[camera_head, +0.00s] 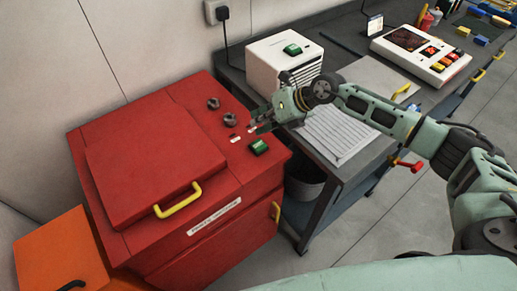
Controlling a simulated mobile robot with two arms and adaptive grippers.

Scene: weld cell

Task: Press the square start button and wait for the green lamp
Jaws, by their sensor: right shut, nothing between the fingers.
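A red cabinet (155,155) with a hinged lid stands at centre left. On its top, at the right, sits a square green button (259,147) in a dark frame. Another green square (292,49) sits on top of a white box (272,66) on the bench; I cannot tell which is the start button or whether either is a lamp. My right gripper (256,126) is shut and empty, above the cabinet's right edge, just behind its green button and seemingly apart from it. My left gripper is out of view.
Two dark knobs (214,104) and a small red-and-white part (235,138) are on the cabinet top. Yellow handles (178,200) stick out from it. Floor is clear in front.

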